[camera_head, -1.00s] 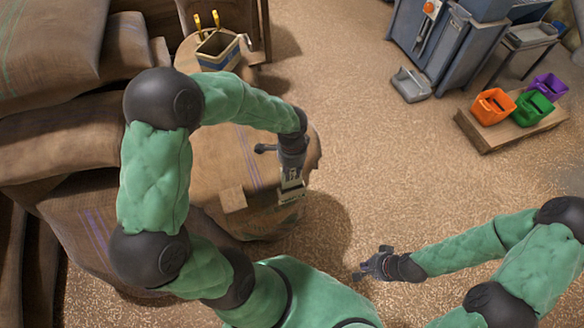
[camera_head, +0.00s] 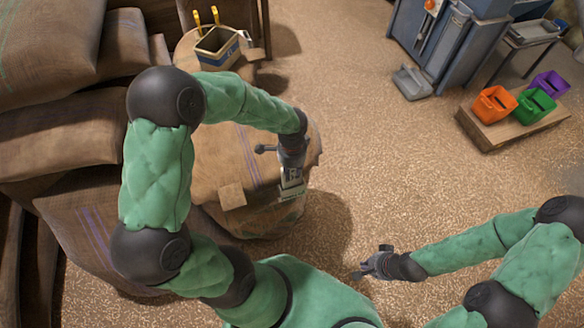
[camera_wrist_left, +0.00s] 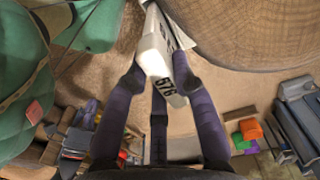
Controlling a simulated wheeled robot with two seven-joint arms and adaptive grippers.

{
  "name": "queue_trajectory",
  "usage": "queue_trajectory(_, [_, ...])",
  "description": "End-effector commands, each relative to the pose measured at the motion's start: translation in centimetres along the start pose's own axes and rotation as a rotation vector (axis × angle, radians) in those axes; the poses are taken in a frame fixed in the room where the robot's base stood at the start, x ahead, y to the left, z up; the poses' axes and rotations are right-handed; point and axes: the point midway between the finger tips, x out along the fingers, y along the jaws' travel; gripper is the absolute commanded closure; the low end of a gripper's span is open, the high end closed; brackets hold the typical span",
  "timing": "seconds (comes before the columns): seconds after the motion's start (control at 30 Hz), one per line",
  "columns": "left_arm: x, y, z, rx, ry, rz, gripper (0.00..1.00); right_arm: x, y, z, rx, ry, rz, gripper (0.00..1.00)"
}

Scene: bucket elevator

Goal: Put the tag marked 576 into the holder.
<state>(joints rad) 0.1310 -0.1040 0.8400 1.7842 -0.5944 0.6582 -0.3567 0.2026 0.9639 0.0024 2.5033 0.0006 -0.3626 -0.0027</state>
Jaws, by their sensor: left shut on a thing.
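My left gripper (camera_head: 291,182) is over the near right side of a brown sack. It is shut on a pale tag (camera_wrist_left: 166,86) whose black digits 576 show between the fingers in the left wrist view. A white, block-like piece (camera_wrist_left: 153,50) lies right against the tag, with a dark-lettered pale plate beyond it. I cannot tell whether the tag is inside a holder. In the head view a pale, greenish piece (camera_head: 291,194) sits just below the fingers. My right gripper (camera_head: 368,267) is low over open floor, apart from everything; its finger gap is too small to read.
A tan square (camera_head: 232,196) lies on the sack (camera_head: 225,160). More sacks are piled at left. A box with yellow handles (camera_head: 217,46) stands behind on a round top. Orange (camera_head: 493,104), green and purple buckets stand on a wooden platform at right, near a grey-blue machine (camera_head: 440,45).

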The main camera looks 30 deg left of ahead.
Motion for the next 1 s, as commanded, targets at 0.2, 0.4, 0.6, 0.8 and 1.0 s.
queue_trajectory(0.2, [0.0,0.0,0.0,0.0,0.0,0.0,1.0,0.0,0.0,0.0,0.0,0.0,0.0,1.0])
queue_trajectory(0.4, [0.2,0.0,0.0,0.0,0.0,0.0,1.0,0.1,0.1,0.0,0.0,0.0,0.0,1.0])
queue_trajectory(0.6, [0.7,0.0,0.0,0.0,0.0,0.0,1.0,0.5,0.2,0.0,0.0,0.0,0.0,1.0])
queue_trajectory(0.8, [1.2,0.0,0.0,0.0,0.0,0.0,1.0,0.9,0.3,0.0,0.0,0.0,0.0,1.0])
queue_trajectory(1.0, [1.8,0.0,0.0,-0.001,0.0,0.0,1.0,1.2,0.4,-0.1,0.0,0.0,0.0,1.0])
